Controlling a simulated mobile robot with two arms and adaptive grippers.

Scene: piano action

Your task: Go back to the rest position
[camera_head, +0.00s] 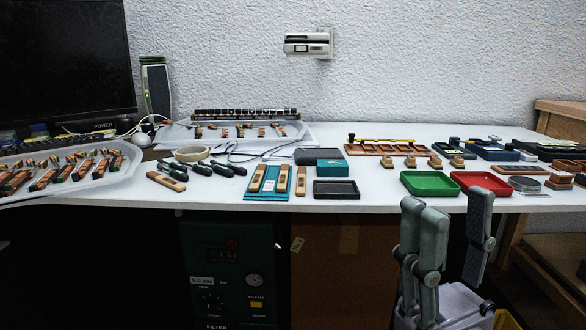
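My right gripper (452,208) rises at the lower right, in front of the table's front edge. Its grey fingers point up and stand apart, with nothing between them. It appears just below the green tray (432,190) and the red tray (482,190) and touches neither. My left gripper is not in view.
The white table (375,198) holds wooden piano parts in a left clear tray (105,180) and a back tray (292,131). Dark-handled tools (200,169), a teal mat (252,195) and a black tray (336,196) lie near the front. A monitor (65,60) stands at left. A dark control unit (232,235) is below.

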